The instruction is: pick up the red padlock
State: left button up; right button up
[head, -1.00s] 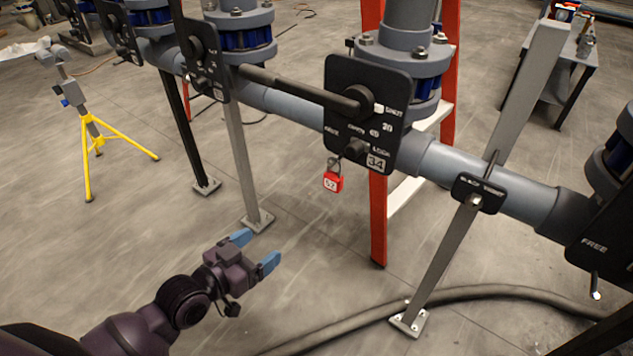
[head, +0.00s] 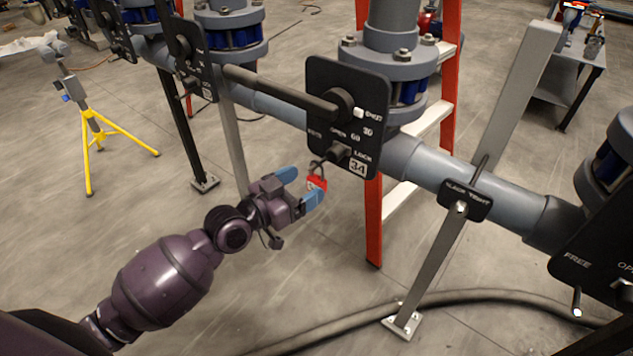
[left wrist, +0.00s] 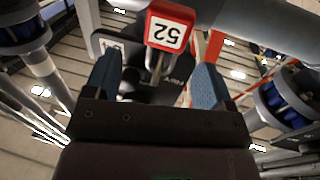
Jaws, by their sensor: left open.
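The red padlock (head: 317,183) hangs by its shackle from the lock point below the black valve plate (head: 346,118) marked 34. In the left wrist view the padlock (left wrist: 170,29) shows a white label reading 52, upside down, beyond the fingertips and between their lines. My left gripper (head: 300,187) is open, its blue fingers right by the padlock; the near finger covers part of its lower edge in the head view. In the left wrist view the fingers (left wrist: 158,76) are apart with nothing gripped. My right gripper is not in view.
A long dark lever (head: 280,92) sticks out left from the plate above my gripper. The grey pipe (head: 420,165) runs behind. A red ladder (head: 374,225) stands just right, and a grey post (head: 236,150) stands left. Floor below is open, with a dark hose (head: 470,299).

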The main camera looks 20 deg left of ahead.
aim_at(316, 178)
pick_arm(q)
jog(key=x, duration=0.4)
jog(key=shift+w+a+f, duration=0.1)
jog(key=shift+w+f, duration=0.1)
jog(key=shift+f, duration=0.05)
jog(key=c, duration=1)
jog(key=shift+r, duration=0.55)
jog(key=shift+r+p+v, duration=0.25)
jog(key=shift+r+v, duration=0.1)
jog(key=shift+v, duration=2.65)
jog(key=shift+r+p+v, duration=0.3)
jog(key=shift+r+v, duration=0.05)
jog(key=shift+v, duration=2.65)
jog(key=shift+r+p+v, duration=0.25)
jog(key=shift+r+v, duration=0.05)
jog(key=shift+v, duration=2.7)
